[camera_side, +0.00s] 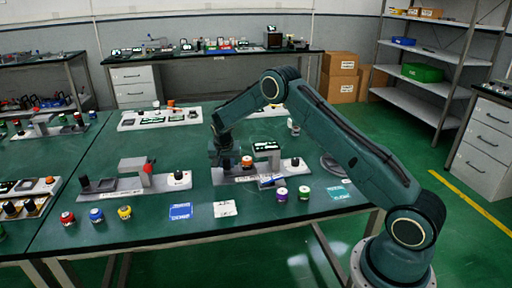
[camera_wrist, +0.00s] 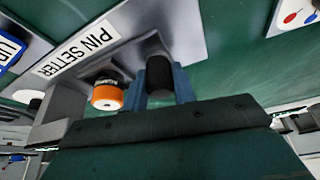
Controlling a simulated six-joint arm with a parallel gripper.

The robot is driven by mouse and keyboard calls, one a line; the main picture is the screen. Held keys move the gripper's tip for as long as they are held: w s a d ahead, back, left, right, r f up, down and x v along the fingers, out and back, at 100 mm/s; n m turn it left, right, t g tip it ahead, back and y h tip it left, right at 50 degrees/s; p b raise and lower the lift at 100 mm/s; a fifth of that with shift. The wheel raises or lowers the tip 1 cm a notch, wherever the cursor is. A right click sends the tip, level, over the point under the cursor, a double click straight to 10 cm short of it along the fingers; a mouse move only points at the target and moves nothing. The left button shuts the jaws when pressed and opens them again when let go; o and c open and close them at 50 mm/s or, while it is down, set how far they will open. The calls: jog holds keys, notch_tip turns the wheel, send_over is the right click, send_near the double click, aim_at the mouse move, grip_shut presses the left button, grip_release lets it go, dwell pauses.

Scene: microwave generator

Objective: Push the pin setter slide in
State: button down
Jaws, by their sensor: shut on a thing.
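The pin setter, a light grey plate (camera_wrist: 150,30) with a "PIN SETTER" label (camera_wrist: 85,50), shows in the wrist view. In the side view its plate (camera_side: 230,178) lies on the green table under my arm. My gripper (camera_wrist: 160,85) has its blue fingers on both sides of a black cylindrical knob (camera_wrist: 159,74) and is shut on it. An orange-topped knob (camera_wrist: 107,95) stands just left of the fingers. In the side view my gripper (camera_side: 220,160) is low at the plate's left end, and the dark knob is hidden there.
Another grey fixture (camera_side: 125,185) with a red knob stands to the left. Red, blue and yellow buttons (camera_side: 96,215) and a blue card (camera_side: 180,211) lie near the front edge. Green and purple pieces (camera_side: 304,192) stand front right of the pin setter.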

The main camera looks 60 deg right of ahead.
jog(key=shift+s+d, duration=0.35)
jog(key=c, duration=1.1)
grip_release()
jog(key=shift+c, duration=0.2)
jog(key=shift+a+r, duration=0.1)
jog(key=v, duration=1.3)
jog(key=shift+r, duration=0.35)
jog(key=shift+a, duration=0.1)
